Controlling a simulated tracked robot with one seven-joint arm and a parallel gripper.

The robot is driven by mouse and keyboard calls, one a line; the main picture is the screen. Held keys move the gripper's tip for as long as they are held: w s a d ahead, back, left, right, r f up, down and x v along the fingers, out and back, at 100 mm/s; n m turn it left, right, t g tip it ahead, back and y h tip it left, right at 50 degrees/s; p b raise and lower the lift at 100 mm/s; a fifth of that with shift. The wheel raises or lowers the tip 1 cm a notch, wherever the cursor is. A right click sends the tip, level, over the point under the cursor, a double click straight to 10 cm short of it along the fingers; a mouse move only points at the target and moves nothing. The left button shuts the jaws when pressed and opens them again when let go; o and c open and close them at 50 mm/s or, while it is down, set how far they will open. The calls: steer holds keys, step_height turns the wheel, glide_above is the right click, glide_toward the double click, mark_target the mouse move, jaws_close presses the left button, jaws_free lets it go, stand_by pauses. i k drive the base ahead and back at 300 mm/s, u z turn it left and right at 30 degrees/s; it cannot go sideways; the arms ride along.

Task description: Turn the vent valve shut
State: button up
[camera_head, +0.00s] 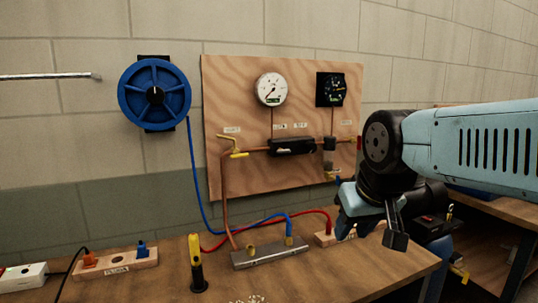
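A wooden panel (225,85) stands against the wall and carries copper pipework with several small valves. A yellow-handled valve (237,154) is at its left, under a small label. Another small valve (332,173) with a yellow part hangs low on the right, below a dark block. A red part (359,142) shows at the right pipe end, close to my arm. The labels are too small to read, so I cannot tell which is the vent valve. My gripper (371,232) points down in front of the panel's lower right, its fingers apart, with nothing seen between them.
A white gauge (270,89) and a black gauge (331,89) sit on the panel. A blue hose reel (154,93) hangs left. The bench (330,266) holds a metal manifold (268,254) with hoses, a yellow-black tool (196,262) and a wooden plug block (117,266).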

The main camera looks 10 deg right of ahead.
mark_target(238, 155)
steer(key=z, duration=1.1)
steer(key=k, duration=1.25)
steer(key=u, duration=1.5)
steer(key=i, duration=1)
steer(key=z, duration=0.05)
